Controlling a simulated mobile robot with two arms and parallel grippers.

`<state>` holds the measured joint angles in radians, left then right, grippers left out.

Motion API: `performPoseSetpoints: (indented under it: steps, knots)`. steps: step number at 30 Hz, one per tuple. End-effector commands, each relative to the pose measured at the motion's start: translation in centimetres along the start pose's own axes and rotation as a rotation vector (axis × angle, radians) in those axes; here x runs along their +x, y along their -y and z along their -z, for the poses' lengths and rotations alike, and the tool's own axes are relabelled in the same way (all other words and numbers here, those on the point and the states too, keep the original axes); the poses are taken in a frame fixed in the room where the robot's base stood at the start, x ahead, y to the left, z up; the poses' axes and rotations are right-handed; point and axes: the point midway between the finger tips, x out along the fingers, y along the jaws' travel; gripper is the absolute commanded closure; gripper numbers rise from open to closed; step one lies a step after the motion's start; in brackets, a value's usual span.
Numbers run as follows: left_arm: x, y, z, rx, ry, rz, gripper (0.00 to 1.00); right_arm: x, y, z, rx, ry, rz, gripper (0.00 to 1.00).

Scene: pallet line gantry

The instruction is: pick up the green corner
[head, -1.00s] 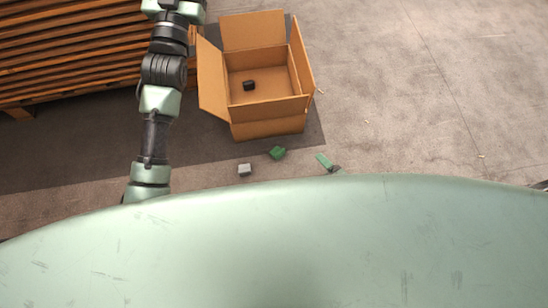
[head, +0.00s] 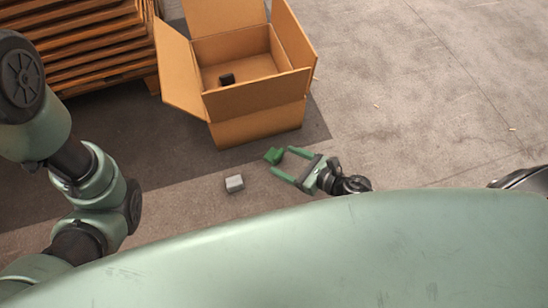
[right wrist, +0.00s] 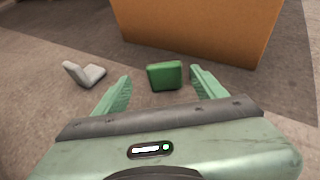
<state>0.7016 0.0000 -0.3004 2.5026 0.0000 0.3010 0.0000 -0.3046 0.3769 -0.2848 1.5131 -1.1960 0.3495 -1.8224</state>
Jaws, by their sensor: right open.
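The green corner (head: 273,156) lies on the floor just in front of the cardboard box. My right gripper (head: 281,162) is open, its two green fingers pointing left toward the green corner. In the right wrist view the green corner (right wrist: 164,75) sits ahead of and between the two fingertips (right wrist: 161,78), with nothing gripped. My left arm comes in at the left of the head view, but its gripper is not seen.
An open cardboard box (head: 258,126) with a dark block (head: 227,79) inside stands behind the green corner. A grey corner piece (head: 234,184) lies on the floor to the left, also in the right wrist view (right wrist: 84,75). Stacked wooden pallets (head: 90,45) are at upper left. The floor at right is clear.

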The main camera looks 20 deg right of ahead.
Motion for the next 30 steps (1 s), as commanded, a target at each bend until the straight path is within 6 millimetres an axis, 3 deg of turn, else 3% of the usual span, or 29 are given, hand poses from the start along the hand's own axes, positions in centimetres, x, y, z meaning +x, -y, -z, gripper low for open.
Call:
performPoseSetpoints:
  steps: [12,22,23,27,30]
  knots:
    - [-2.3,-0.5,0.7,0.0,0.004,0.0,0.33,5.7,0.7,-0.1,0.004,0.001,0.002,0.29]
    - [-2.4,-0.5,0.7,0.0,0.003,0.0,0.33,6.5,0.7,-0.2,0.006,-0.001,0.002,0.29]
    - [-2.4,-0.5,0.7,0.0,0.003,0.0,0.33,6.5,0.7,-0.2,0.006,-0.001,0.003,0.32]
    - [-2.4,-0.5,0.7,0.0,0.003,0.0,0.33,6.5,0.7,-0.2,0.006,-0.001,0.003,0.71]
    - [-2.4,-0.5,0.7,0.0,0.003,0.0,0.33,6.5,0.7,-0.2,0.006,-0.001,0.003,0.94]
